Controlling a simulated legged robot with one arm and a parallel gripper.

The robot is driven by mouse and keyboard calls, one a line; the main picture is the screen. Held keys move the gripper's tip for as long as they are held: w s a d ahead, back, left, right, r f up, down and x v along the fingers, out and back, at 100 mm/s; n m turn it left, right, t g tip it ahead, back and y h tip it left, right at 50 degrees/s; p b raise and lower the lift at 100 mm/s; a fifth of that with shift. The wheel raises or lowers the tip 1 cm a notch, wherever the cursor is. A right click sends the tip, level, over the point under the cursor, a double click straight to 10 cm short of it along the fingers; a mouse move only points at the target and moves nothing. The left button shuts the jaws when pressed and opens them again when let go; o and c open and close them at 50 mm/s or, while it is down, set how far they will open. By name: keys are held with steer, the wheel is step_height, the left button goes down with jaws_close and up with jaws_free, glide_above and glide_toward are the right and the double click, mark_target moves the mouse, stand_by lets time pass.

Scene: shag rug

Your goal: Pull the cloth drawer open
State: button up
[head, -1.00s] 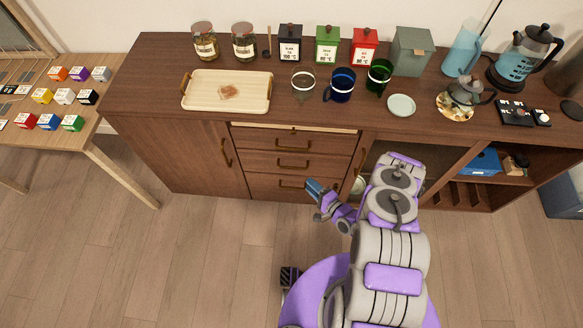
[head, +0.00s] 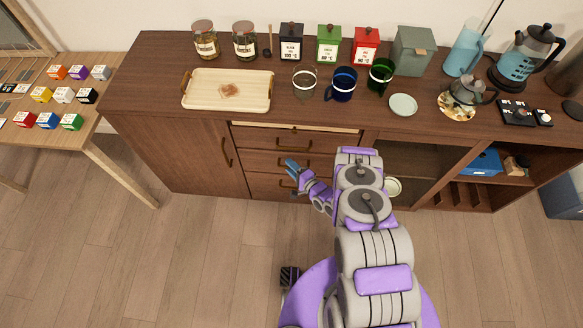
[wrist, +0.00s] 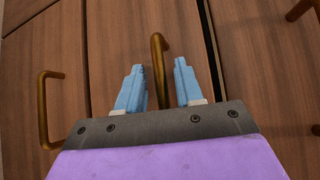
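A stack of wooden drawers with bronze bar handles is in the cabinet front; the top drawer (head: 262,136) and middle drawer (head: 256,157) show in the head view. No label shows which one is the cloth drawer. My gripper (head: 291,165) is in front of the middle drawer, and my arm hides part of the stack's right side. In the wrist view my gripper (wrist: 160,88) is open, with its two blue fingers apart. A bronze handle (wrist: 158,65) lies between and beyond the fingertips, with no clear contact.
Another handle (wrist: 48,110) is left in the wrist view. The cabinet top (head: 225,125) carries a wooden tray (head: 205,98), jars, tins, glasses and kettles. A side table (head: 95,130) with small coloured boxes stands left. The floor (head: 190,250) left of me is clear.

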jaws_close()
steer(key=shift+s+f, duration=0.1)
stand_by(0.5)
